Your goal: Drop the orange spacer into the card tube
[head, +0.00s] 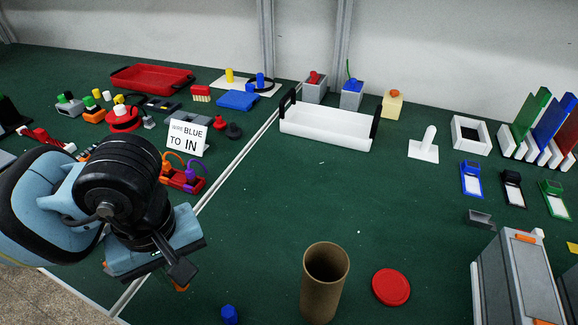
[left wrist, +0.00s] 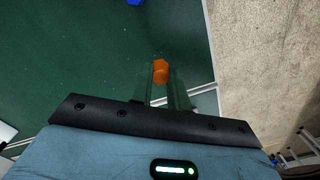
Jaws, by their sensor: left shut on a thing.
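The orange spacer (left wrist: 160,71) is a small hexagonal piece between the fingertips of my left gripper (left wrist: 161,78) in the left wrist view. The gripper is shut on it. In the head view my left gripper (head: 180,276) is at the lower left, over the front of the bench, with a sliver of the spacer (head: 182,287) showing below it. The card tube (head: 322,288) is a brown, open-topped cylinder standing upright at the front centre, to the right of the gripper and apart from it. Its inside bottom is hidden. My right gripper is not in view.
A small blue piece (head: 230,315) lies between gripper and tube, and shows in the left wrist view (left wrist: 134,2). A red disc (head: 391,287) lies right of the tube. A grey cabinet (head: 515,280) stands at right. The green bench (head: 330,205) behind the tube is clear.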

